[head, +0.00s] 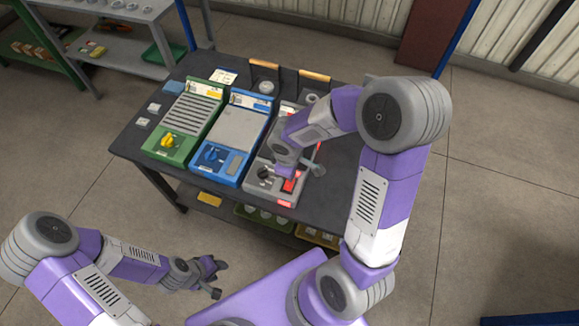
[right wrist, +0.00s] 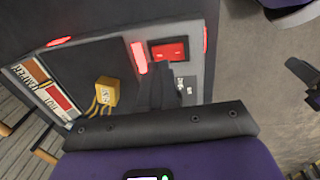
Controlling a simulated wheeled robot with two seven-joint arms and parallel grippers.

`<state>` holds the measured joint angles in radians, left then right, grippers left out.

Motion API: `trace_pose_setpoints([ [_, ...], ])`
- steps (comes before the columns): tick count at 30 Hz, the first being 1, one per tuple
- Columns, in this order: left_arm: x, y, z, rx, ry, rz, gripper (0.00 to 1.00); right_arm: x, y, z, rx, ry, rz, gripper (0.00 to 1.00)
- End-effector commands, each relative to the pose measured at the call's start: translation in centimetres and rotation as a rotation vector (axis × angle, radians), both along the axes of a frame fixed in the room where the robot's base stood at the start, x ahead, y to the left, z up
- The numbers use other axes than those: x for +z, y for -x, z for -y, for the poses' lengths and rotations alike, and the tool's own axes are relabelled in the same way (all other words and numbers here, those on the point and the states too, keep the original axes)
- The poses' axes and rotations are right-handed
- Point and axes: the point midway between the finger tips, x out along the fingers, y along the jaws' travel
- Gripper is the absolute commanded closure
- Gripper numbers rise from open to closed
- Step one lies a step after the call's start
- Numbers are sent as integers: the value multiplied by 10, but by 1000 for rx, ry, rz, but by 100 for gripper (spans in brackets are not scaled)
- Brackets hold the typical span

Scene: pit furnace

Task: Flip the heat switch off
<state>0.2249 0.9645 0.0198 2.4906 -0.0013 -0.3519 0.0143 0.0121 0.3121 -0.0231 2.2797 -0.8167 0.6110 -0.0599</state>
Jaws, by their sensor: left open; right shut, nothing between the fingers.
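The red heat switch (right wrist: 169,51) is a rocker set in the front panel of the grey unit (head: 256,180). It shows in the head view (head: 289,186) near that unit's front edge. My right gripper (right wrist: 157,70) is shut and empty, its fingertips right beside the switch. I cannot tell whether they touch it. In the head view the right hand hangs over the grey unit and covers part of it. A red strip (right wrist: 139,57) glows beside the switch. My left gripper (head: 218,279) is open and empty, low in front of the table.
A blue unit (head: 232,140) and a green unit (head: 187,123) stand left of the grey one on the dark table (head: 134,143). A yellow labelled piece (right wrist: 105,92) with cables sits on the grey unit. Shelves (head: 138,12) stand at back left. The right floor is mostly clear.

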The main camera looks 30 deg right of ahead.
Motion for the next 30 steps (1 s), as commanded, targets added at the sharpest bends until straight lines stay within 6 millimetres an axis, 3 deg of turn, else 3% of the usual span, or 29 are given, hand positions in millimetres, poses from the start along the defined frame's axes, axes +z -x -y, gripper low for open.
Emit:
trace_pose_setpoints([
  [3,-11,0,0,0,0,0,57,-22,-1,1,2,-1,-2,100],
  [9,-17,0,0,0,0,0,57,-37,-3,3,1,-1,0,100],
  [30,-21,0,0,0,0,0,57,-42,-4,5,-1,-1,-1,100],
])
